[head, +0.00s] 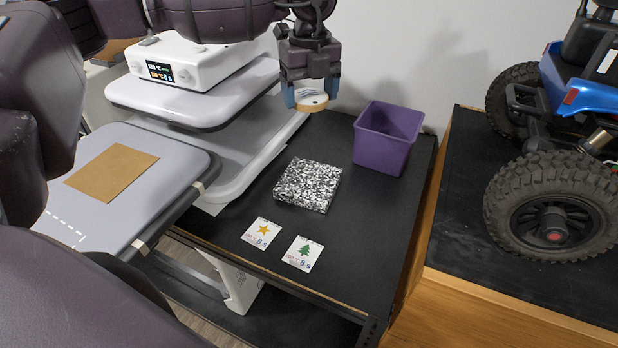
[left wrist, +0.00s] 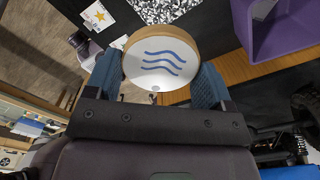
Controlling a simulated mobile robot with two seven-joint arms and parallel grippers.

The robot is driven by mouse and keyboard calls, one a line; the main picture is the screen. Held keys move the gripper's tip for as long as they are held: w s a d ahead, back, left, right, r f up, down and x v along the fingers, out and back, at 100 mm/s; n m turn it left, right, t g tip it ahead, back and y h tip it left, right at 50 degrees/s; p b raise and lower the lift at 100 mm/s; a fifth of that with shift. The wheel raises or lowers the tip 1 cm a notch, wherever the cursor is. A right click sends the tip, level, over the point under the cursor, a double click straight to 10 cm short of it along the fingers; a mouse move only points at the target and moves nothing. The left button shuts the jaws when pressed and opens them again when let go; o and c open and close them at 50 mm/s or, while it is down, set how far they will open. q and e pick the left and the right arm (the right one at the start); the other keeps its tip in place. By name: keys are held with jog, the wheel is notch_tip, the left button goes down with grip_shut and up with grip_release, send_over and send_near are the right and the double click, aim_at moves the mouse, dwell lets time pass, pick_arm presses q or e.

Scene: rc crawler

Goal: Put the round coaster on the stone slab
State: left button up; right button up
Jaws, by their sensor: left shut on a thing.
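The round coaster (head: 312,99) has a wooden rim and a white face with blue wavy lines. In the left wrist view the coaster (left wrist: 160,62) sits between the two blue-grey fingers. My left gripper (head: 311,96) is shut on it and holds it in the air, above the back part of the black table. The stone slab (head: 308,185), a square block with black and white speckles, lies on the table, nearer the front than the gripper. Part of the slab (left wrist: 165,9) shows at the top of the left wrist view. My right gripper is not in view.
A purple bin (head: 385,140) stands to the right of the slab. A star card (head: 262,234) and a tree card (head: 302,253) lie in front of it. A white machine (head: 200,90) is at left. A blue crawler (head: 560,170) stands on the right-hand table.

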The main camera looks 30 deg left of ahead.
aim_at(310, 180)
pick_arm(q)
notch_tip(310, 180, down, 20)
jog(key=shift+p, duration=0.3)
dwell(0.5)
jog(key=shift+f, duration=0.1)
jog(key=o, duration=0.9)
notch_tip(310, 180, up, 12)
jog(key=shift+b, duration=0.3)
